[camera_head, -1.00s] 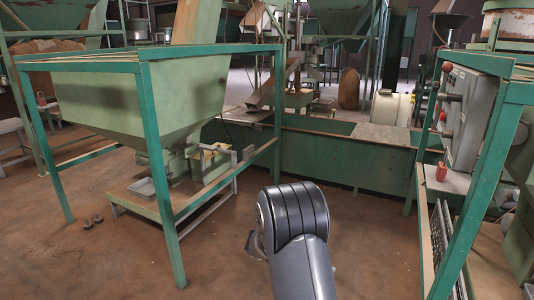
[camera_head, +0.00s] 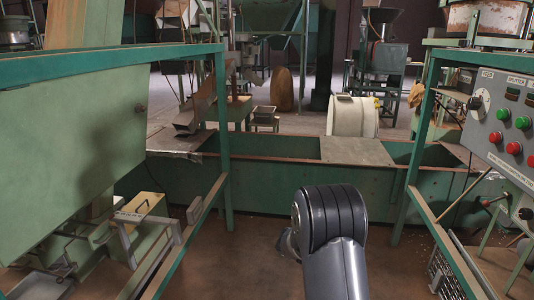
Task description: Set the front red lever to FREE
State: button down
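No red lever marked FREE can be made out in the head view. A grey control panel (camera_head: 493,125) stands at the right, with a round dial, green and red buttons, and lettering at its top edge. I cannot make out my gripper's fingers.
A green hopper (camera_head: 70,130) in a green frame stands close on the left. A long green trough (camera_head: 270,187) crosses ahead, with a white drum (camera_head: 352,116) behind it. A green post (camera_head: 417,150) stands before the panel. Brown floor lies open between the frames.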

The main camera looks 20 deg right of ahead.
aim_at(506, 195)
jog(key=i+l+z, duration=0.15)
jog(key=i+z, duration=0.25)
jog(key=i, duration=0.15)
jog(key=i+z, duration=0.4)
jog(key=i, duration=0.15)
jog(key=i+j+z, duration=0.25)
jog(key=i+z, duration=0.15)
jog(key=i, duration=0.15)
jog(key=i+l+z, duration=0.15)
jog(key=i+l, duration=0.15)
jog(key=i+l+z, duration=0.2)
jog(key=i, duration=0.25)
jog(key=i+l+z, duration=0.15)
jog(key=i, duration=0.25)
